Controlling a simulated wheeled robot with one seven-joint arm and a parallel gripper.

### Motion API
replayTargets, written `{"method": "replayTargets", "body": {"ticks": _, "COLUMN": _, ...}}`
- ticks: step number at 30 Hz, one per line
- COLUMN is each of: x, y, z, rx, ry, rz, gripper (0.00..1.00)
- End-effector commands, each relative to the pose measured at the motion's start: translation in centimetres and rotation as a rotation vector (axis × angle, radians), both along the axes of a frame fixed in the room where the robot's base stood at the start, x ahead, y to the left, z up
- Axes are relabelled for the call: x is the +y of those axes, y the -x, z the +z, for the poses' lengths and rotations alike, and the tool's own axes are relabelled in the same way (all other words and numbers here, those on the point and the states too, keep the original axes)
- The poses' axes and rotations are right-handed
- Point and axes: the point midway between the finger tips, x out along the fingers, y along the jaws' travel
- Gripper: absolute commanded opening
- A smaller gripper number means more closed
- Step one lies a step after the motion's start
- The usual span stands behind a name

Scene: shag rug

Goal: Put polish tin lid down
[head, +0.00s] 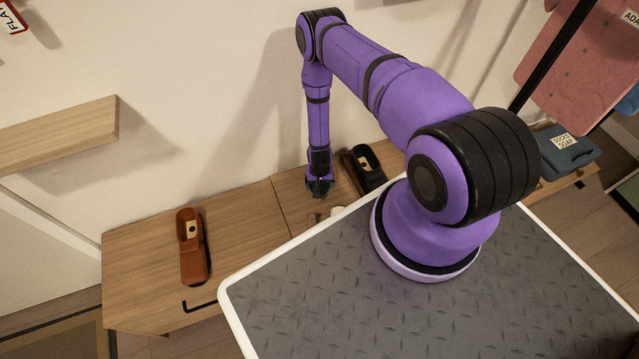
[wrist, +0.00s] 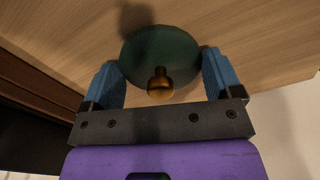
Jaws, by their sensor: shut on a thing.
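The polish tin lid, a dark green disc (wrist: 150,45) with a brass knob (wrist: 160,84), is between the two blue fingers of my gripper (wrist: 160,64) in the wrist view. The fingers are shut on its opposite edges. Pale wood lies behind the lid; I cannot tell whether the lid touches it. In the head view my gripper (head: 319,188) points down over the wooden bench (head: 245,225), near its back right part. The lid cannot be made out there.
A dark brown shoe (head: 366,170) lies close right of my gripper. An orange-brown shoe (head: 192,252) is farther left. Small pale objects (head: 337,211) sit by my base's edge, partly hidden. Bare bench lies between shoe and gripper.

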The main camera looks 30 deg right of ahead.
Motion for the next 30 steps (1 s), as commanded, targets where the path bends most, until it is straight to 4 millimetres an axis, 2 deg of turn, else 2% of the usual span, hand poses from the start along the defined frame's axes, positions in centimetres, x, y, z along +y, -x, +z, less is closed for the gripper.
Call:
{"method": "replayTargets", "body": {"ticks": 9, "x": 0.0, "y": 0.0, "z": -0.3, "rx": 0.0, "ry": 0.0, "rz": 0.0, "gripper": 0.63}}
{"method": "replayTargets", "body": {"ticks": 10, "x": 0.0, "y": 0.0, "z": -0.3, "rx": 0.0, "ry": 0.0, "rz": 0.0, "gripper": 0.87}}
{"method": "replayTargets", "body": {"ticks": 12, "x": 0.0, "y": 0.0, "z": -0.3, "rx": 0.0, "ry": 0.0, "rz": 0.0, "gripper": 1.0}}
{"method": "replayTargets", "body": {"ticks": 22, "x": 0.0, "y": 0.0, "z": 0.3, "rx": 0.0, "ry": 0.0, "rz": 0.0, "gripper": 1.0}}
{"method": "replayTargets", "body": {"ticks": 26, "x": 0.0, "y": -0.1, "z": 1.9, "rx": -0.001, "ry": 0.0, "rz": 0.0, "gripper": 1.0}}
{"method": "replayTargets", "body": {"ticks": 30, "x": 0.0, "y": -0.1, "z": 4.3, "rx": -0.001, "ry": 0.0, "rz": 0.001, "gripper": 1.0}}
